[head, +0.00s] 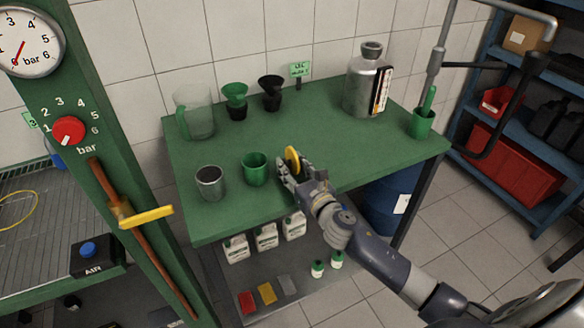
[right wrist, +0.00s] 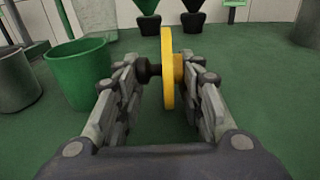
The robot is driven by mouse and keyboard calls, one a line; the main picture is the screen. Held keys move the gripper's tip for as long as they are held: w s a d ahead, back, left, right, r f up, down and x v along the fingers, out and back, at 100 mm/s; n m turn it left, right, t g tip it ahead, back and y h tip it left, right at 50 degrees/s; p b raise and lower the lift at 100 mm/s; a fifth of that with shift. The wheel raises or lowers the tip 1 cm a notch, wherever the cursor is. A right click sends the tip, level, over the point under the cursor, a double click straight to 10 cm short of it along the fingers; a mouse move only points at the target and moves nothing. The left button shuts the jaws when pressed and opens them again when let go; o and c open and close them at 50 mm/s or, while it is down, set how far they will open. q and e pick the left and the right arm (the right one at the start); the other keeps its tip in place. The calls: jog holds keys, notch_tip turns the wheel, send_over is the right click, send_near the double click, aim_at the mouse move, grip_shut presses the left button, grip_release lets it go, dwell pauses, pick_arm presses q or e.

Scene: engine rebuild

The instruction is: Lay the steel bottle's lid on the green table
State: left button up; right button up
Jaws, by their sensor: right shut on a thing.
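The steel bottle (head: 362,88) stands upright at the back right of the green table (head: 310,125). A yellow disc with a dark knob, seemingly the lid (head: 292,158), is held in my right gripper (head: 288,172). In the right wrist view the lid (right wrist: 167,68) stands on edge between the fingers, its dark knob against the left finger and its yellow hub towards the right one. The gripper is over the table's front part, right of the green cup (head: 255,169). I cannot tell whether the lid's lower edge touches the table. My left gripper is out of view.
A steel cup (head: 210,182) stands left of the green cup. A clear jug (head: 195,112), a green funnel (head: 235,98) and a black funnel (head: 271,92) stand at the back. A green pot (head: 422,124) is at the right corner. The table's middle is clear.

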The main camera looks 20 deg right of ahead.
jog(key=shift+r, duration=0.1)
jog(key=shift+f+b, duration=0.4)
jog(key=shift+f, duration=0.05)
jog(key=o, duration=1.1)
jog(key=shift+r, duration=0.1)
jog(key=shift+r+p, duration=0.5)
jog(key=s+b, duration=0.1)
jog(key=s, duration=1.1)
jog(key=shift+d+r+b, duration=0.25)
jog(key=shift+d+b, duration=0.1)
